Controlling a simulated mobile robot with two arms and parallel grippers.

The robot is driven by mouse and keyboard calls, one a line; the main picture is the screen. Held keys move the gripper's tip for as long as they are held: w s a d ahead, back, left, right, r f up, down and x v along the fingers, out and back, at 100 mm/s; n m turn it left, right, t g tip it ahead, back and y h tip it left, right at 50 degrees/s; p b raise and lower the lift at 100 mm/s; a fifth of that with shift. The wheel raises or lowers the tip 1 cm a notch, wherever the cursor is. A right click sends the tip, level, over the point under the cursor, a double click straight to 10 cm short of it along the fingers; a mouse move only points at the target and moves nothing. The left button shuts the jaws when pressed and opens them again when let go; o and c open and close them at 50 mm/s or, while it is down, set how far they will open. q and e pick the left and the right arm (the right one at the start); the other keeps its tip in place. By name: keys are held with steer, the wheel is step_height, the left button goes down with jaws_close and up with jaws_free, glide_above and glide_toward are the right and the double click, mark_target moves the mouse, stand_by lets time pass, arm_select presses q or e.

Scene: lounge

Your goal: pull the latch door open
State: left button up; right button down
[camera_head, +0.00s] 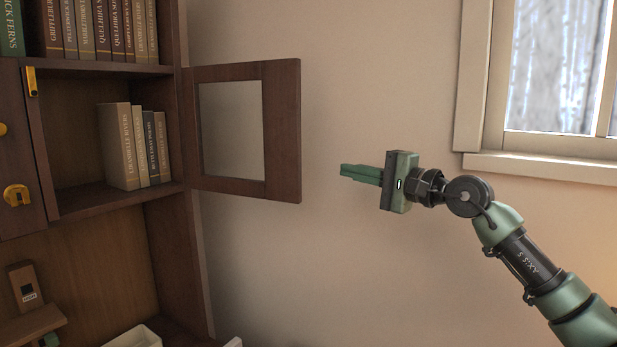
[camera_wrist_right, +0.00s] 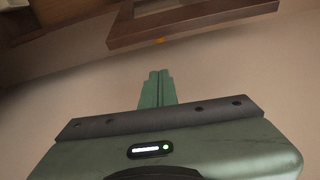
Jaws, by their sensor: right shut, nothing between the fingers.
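The latch door (camera_head: 283,130) is a dark brown wooden frame around a pane. In the head view it stands swung wide open on the right side of the bookcase's middle compartment. Its lower part also shows at the top of the right wrist view (camera_wrist_right: 195,22). My right gripper (camera_head: 343,171) is shut and empty. It is to the right of the door's free edge, with a gap between them, and its fingers point left toward the door. The fingers also show in the right wrist view (camera_wrist_right: 157,76). A brass latch piece (camera_head: 31,82) is on the compartment's left upright. My left gripper is not clearly visible.
The open compartment holds several upright books (camera_head: 118,147); more books (camera_head: 95,30) fill the shelf above. A brass lock (camera_head: 16,195) is on a closed door at left. A pale tray (camera_head: 134,338) sits below. A window (camera_head: 555,80) is at right; bare wall lies between.

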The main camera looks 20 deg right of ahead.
steer(key=w+a+p, duration=0.6)
steer(key=a+p, duration=0.1)
steer(key=shift+w+f+h, duration=0.15)
steer(key=shift+f+h, duration=0.15)
stand_by(0.3)
